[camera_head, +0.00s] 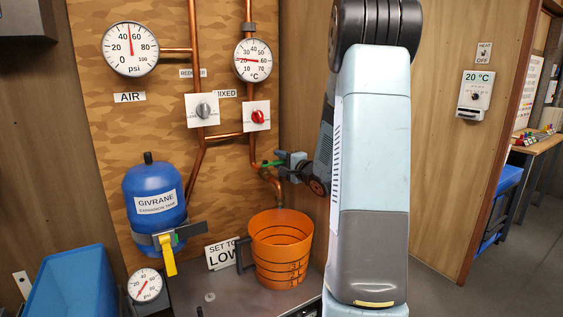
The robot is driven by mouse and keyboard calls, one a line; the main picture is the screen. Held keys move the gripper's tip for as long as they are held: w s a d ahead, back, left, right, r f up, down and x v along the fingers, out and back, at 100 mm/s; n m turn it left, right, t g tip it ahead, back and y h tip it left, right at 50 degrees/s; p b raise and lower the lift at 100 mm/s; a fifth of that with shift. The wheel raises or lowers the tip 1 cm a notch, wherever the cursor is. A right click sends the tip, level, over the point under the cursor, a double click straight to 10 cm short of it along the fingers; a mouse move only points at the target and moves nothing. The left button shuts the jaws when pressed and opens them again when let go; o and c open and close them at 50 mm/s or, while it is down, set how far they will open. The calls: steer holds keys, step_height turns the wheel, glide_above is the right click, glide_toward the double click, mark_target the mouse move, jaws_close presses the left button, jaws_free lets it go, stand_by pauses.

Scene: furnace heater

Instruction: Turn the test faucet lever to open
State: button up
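The test faucet lever (271,163) is a small green handle on the copper faucet pipe (268,175) above the orange bucket. It points roughly sideways, with its left end showing. My gripper (283,166) is at the lever's right side, close to the pipe. The gripper is small in the view and seen from the side, so I cannot tell whether its fingers touch or hold the lever. Part of my wrist and the wall behind are hidden by my large pale-blue arm link.
The orange bucket (281,250) stands on a grey bench (213,293) under the faucet. A blue expansion tank (155,195) with a yellow handle (168,256) is at left. Knobs (204,110) and gauges (253,60) are on the panel above. A blue bin (68,285) is at lower left.

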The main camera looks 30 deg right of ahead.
jaws_close()
stand_by(0.4)
steer(key=shift+f, duration=0.1)
